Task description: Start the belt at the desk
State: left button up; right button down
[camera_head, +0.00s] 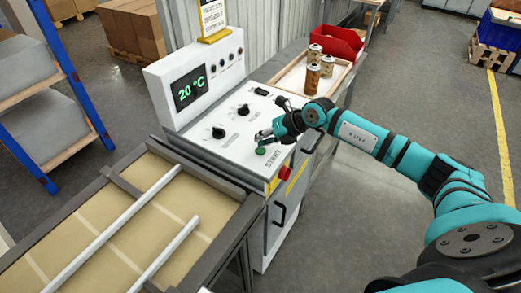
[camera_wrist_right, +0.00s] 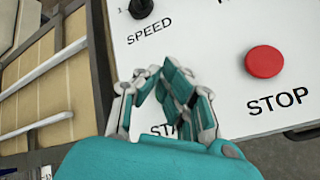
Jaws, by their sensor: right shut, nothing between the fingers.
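The control desk (camera_head: 215,130) has a white sloped top with black knobs and a lit display reading 20 °C. A green button (camera_head: 261,151) sits by the START label near the desk's front edge. My right gripper (camera_head: 262,136) is shut and empty, its tips close to the green button; I cannot tell whether they touch it. In the right wrist view the closed fingers (camera_wrist_right: 165,82) hide the button and part of the START label. A red STOP button (camera_wrist_right: 265,62) lies to their right. The belt (camera_head: 100,225) is at the left. My left gripper is not in view.
A red emergency-type button (camera_head: 284,173) is on the desk's front side. Behind the desk are a wooden tray (camera_head: 292,82) with several cartridges (camera_head: 313,78) and a red bin (camera_head: 338,42). A blue rack (camera_head: 70,75) stands at the left.

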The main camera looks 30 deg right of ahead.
aim_at(262, 148)
jog(key=shift+f, duration=0.4)
jog(key=shift+f+b, duration=0.45)
jog(key=shift+f, duration=0.05)
dwell(0.7)
jog(key=shift+r+p, duration=0.7)
jog(key=shift+r, duration=0.2)
jog(key=shift+r, duration=0.1)
notch_tip(262, 148, up, 5)
jog(key=p, duration=0.4)
dwell(0.5)
